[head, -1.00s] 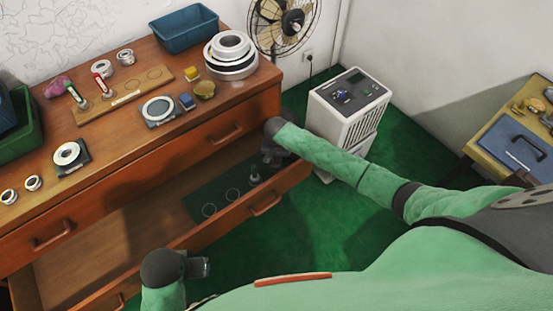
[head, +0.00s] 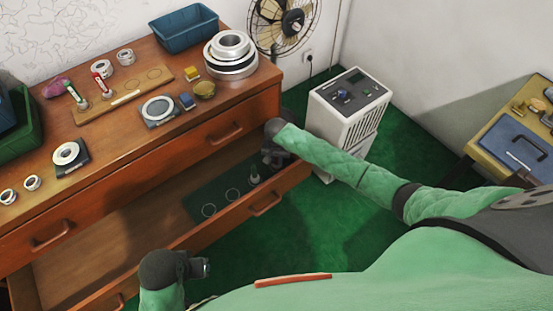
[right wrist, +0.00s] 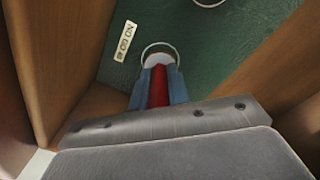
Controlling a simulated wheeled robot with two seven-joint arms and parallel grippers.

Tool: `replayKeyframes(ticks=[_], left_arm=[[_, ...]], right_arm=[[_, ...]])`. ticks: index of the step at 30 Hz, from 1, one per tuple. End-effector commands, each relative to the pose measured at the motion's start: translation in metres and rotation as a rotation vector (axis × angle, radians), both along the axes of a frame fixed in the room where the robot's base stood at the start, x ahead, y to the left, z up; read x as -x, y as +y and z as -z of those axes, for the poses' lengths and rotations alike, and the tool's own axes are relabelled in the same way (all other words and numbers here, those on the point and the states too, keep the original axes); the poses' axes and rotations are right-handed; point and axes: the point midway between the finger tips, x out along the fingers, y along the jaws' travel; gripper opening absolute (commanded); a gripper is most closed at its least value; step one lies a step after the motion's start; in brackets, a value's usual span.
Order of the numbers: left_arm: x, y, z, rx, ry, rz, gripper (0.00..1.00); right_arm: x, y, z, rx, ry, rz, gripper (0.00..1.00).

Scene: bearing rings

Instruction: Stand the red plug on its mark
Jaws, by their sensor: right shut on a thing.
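The red plug (right wrist: 158,88) is between the blue-grey fingers of my right gripper (right wrist: 159,78), which is shut on it. Its pale end is at a white ring mark (right wrist: 145,50) on the green mat, overlapping the ring in the right wrist view; I cannot tell whether it touches the mat. In the head view my right gripper (head: 272,158) is low inside the open drawer's right end, and the arm hides the plug. My left gripper (head: 200,268) is in front of the drawer, away from the plug; its jaws are unclear.
A "NO GO" label (right wrist: 125,41) lies left of the ring. Drawer walls (right wrist: 255,75) flank the gripper. The drawer's left part is bare.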

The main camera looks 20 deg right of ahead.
Motion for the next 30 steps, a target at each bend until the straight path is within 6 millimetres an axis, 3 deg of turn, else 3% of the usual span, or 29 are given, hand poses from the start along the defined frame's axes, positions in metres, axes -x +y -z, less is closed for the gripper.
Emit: replayKeyframes(ticks=[2,3,6,7,18,30], left_arm=[[0.0,0.0,-0.002,0.001,0.0,0.0,0.38],[0.001,-0.001,-0.002,0.001,0.0,-0.001,0.38],[0.001,-0.001,-0.002,0.002,0.001,-0.001,0.38],[0.001,-0.001,-0.002,0.002,0.001,-0.001,0.38],[0.002,0.002,-0.001,-0.005,0.008,-0.002,0.38],[-0.002,-0.004,0.008,0.008,-0.008,0.004,0.38]], right_arm=[[0.0,0.0,0.001,-0.001,0.0,0.0,0.0],[0.0,0.0,0.001,0.0,-0.001,0.0,0.21],[0.0,0.0,0.001,0.0,-0.001,0.0,0.41],[0.0,0.0,0.001,-0.001,0.0,0.0,0.43],[0.0,0.0,0.001,0.0,0.0,0.0,0.43],[-0.001,0.0,-0.058,-0.001,-0.002,-0.001,0.43]])
